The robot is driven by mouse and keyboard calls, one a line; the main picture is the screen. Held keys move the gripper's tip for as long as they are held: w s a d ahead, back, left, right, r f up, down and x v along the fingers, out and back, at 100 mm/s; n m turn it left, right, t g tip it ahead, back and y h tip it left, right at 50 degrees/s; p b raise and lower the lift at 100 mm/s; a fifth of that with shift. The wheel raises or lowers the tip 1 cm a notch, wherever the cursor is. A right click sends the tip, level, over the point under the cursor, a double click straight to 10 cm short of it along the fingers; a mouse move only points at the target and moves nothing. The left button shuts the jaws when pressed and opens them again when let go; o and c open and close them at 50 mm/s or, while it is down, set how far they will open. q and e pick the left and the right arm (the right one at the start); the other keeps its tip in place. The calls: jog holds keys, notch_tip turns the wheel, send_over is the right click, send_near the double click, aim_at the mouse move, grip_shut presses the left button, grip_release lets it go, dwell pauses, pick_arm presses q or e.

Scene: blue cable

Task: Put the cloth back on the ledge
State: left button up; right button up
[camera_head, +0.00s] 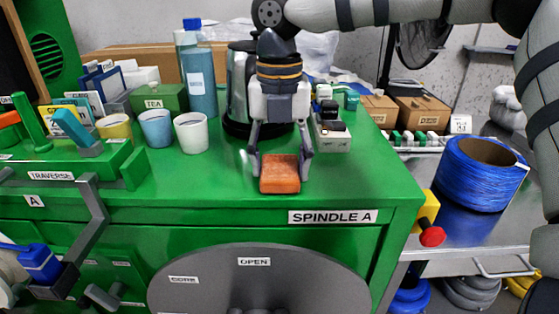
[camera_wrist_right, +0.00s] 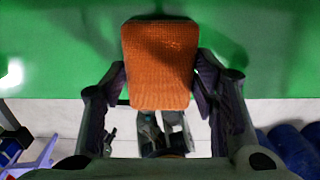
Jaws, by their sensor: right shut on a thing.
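The cloth (camera_head: 280,175) is a folded orange pad near the front edge of the green ledge (camera_head: 350,192), above the SPINDLE A label. My right gripper (camera_head: 280,165) points down at it, with one finger on each side, shut on it. In the right wrist view the cloth (camera_wrist_right: 159,65) sits between the two fingers and overlaps the green surface's edge. I cannot tell whether its underside touches the ledge. My left gripper is not in view.
A kettle (camera_head: 239,85) stands behind my right gripper. Cups, such as a white one (camera_head: 191,133), and a blue bottle (camera_head: 200,80) stand to the left. A small grey box (camera_head: 331,138) is to the right. The ledge's front right is clear. A blue cable spool (camera_head: 475,180) stands further right.

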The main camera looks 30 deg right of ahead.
aim_at(279, 167)
jog(key=shift+f, duration=0.15)
jog(key=o, duration=1)
jog(key=shift+o, duration=0.2)
notch_tip(279, 167, up, 12)
